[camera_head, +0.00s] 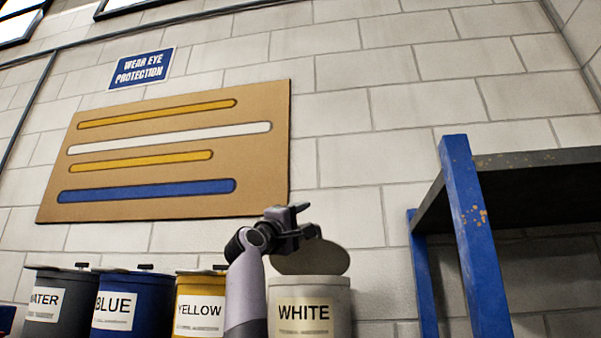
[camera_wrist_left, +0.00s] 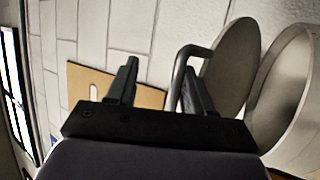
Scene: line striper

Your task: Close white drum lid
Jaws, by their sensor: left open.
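The white drum (camera_head: 310,310) stands at the bottom centre of the head view, with a label reading WHITE. Its lid (camera_head: 318,258) is raised, tilted up at the back of the drum. In the left wrist view the lid (camera_wrist_left: 232,68) stands open beside the drum's open rim (camera_wrist_left: 290,90), and a bent grey handle (camera_wrist_left: 180,65) sticks out from its face. My left gripper (camera_head: 305,220) is above the drum at the lid's upper left. In the wrist view its jaws (camera_wrist_left: 158,85) are open, with the right finger close to the handle; contact cannot be told. My right gripper is not in view.
A yellow drum (camera_head: 200,300), blue drum (camera_head: 130,305) and WATER drum (camera_head: 55,305) stand in a row to the left with lids on. A blue-posted shelf (camera_head: 465,230) stands at the right. A striped board (camera_head: 170,150) hangs on the block wall.

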